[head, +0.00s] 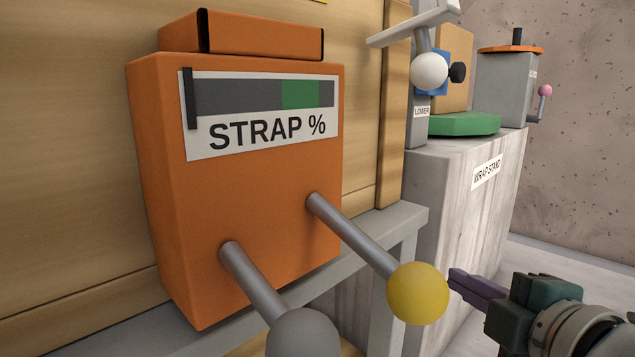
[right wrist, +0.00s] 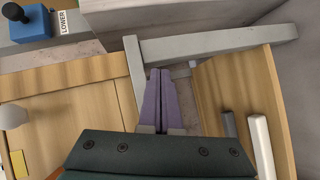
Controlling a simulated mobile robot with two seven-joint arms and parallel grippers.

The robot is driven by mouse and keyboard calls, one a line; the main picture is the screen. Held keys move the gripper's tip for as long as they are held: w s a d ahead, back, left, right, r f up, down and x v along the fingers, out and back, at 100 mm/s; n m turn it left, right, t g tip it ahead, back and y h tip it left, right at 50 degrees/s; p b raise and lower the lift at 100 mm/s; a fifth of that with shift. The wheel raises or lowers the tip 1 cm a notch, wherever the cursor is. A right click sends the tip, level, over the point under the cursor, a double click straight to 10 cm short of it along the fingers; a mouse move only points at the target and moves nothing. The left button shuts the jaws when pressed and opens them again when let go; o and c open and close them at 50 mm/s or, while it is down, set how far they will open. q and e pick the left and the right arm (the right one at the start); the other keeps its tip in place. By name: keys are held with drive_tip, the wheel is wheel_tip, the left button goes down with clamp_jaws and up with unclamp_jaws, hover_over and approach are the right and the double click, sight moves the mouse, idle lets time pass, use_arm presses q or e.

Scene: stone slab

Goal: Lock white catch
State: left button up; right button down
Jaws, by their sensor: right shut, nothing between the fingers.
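I cannot tell for sure which part is the white catch. A short white bar (right wrist: 261,145) lies beside a thinner grey bar (right wrist: 229,125) on a wooden panel at the right of the right wrist view. A white ball knob (head: 430,70) sits on a grey lever near the LOWER label in the head view. My right gripper (head: 456,279) has purple fingers shut together with nothing between them, just right of the yellow ball. In the right wrist view its fingertips (right wrist: 160,73) are apart from the white bar. My left gripper is out of view.
An orange STRAP % box (head: 235,215) has two grey levers, one ending in a yellow ball (head: 417,293), one in a grey ball (head: 303,335). A grey rail (head: 400,222) runs below. The wrap stand (head: 465,195) carries a green pad (head: 464,124).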

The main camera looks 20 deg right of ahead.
wheel_tip(320, 180, up, 9)
drive_tip(key=n+t+y, duration=0.8)
drive_tip(key=n+y, duration=0.3)
drive_tip(key=n, duration=1.3)
drive_tip(key=shift+s+a+r+n+t+y+b, duration=0.2)
drive_tip(key=shift+s+a+n+t+y+b, duration=0.15)
drive_tip(key=shift+s, duration=0.1)
drive_tip(key=w+a+r+b, duration=0.1)
drive_tip(key=w+r, duration=0.6)
drive_tip(key=r, duration=0.2)
drive_tip(key=shift+a, duration=0.4)
drive_tip(key=shift+r, duration=0.1)
